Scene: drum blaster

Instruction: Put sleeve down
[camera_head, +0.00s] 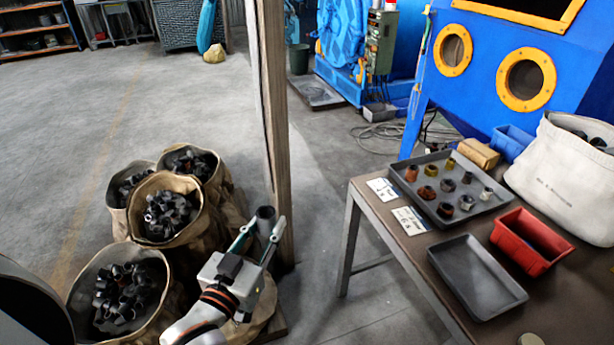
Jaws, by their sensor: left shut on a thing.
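My left gripper (262,228) reaches up from the bottom of the head view. Its two fingers are shut on a dark grey, short tubular sleeve (265,213), which stands up between the fingertips. The gripper is just right of the sacks and in front of a wooden post. A pale sack top shows partly below it, mostly hidden by the gripper and arm. Whether the sleeve touches anything beneath is hidden. My right gripper is not in the view.
Several open sacks (168,240) of dark sleeves stand left of the gripper. The wooden post (275,120) rises close behind it. The table (400,258) at right bears a tray of parts (425,207), an empty grey tray (476,280), a red bin (530,243) and a white sack (565,180).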

